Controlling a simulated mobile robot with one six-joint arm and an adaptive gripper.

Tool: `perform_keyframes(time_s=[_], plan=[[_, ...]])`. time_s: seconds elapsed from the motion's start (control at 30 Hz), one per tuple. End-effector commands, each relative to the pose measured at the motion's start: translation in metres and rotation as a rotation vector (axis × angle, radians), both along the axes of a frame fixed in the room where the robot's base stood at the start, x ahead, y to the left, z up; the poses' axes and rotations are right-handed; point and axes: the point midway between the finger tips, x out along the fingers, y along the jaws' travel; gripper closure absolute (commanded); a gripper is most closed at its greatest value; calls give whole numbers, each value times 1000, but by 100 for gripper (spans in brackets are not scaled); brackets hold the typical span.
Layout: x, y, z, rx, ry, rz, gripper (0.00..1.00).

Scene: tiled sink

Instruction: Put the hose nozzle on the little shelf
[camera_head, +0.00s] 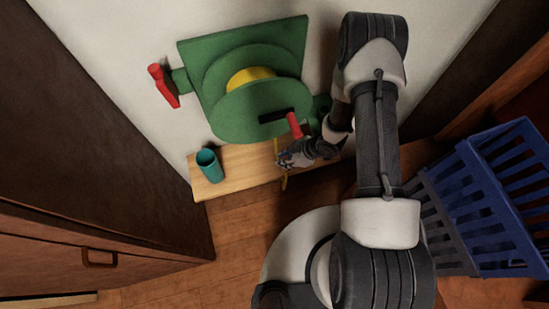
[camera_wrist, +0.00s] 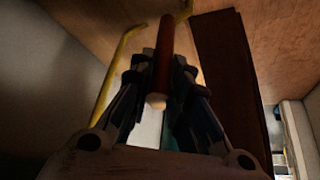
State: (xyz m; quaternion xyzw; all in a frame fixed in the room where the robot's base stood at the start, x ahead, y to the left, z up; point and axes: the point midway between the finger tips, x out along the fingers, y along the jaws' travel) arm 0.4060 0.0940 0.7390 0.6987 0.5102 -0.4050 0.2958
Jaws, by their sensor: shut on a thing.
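The hose nozzle (camera_wrist: 163,60) is a dark red cylinder with a pale tip in the wrist view. My gripper (camera_wrist: 160,75) is shut on it, one finger on each side. A yellow hose (camera_wrist: 112,75) bends round toward the nozzle's far end. In the head view, my gripper (camera_head: 287,158) is at the right part of the little wooden shelf (camera_head: 240,164), just below the green reel. The hose (camera_head: 283,181) hangs beside the gripper there. The nozzle cannot be clearly made out in that view. Whether it touches the shelf I cannot tell.
A teal cup (camera_head: 209,165) stands at the shelf's left end. The green hose reel (camera_head: 240,105) with a red crank handle (camera_head: 294,125) is on the wall above. A red-handled tap (camera_head: 163,86) is left of it. A blue crate (camera_head: 490,200) stands at right.

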Motion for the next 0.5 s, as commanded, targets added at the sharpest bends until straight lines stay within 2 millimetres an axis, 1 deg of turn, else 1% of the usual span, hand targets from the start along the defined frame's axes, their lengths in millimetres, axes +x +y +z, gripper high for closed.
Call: perform_keyframes(time_s=[0.07, 0.3, 0.33, 0.4, 0.5], plan=[[2, 6, 0, 0, -1, 2, 100], [13, 43, -2, 0, -1, 4, 100], [12, 40, -9, -1, 2, 0, 100], [12, 39, -15, -1, 1, -2, 100], [13, 39, -15, 0, 0, -1, 100]])
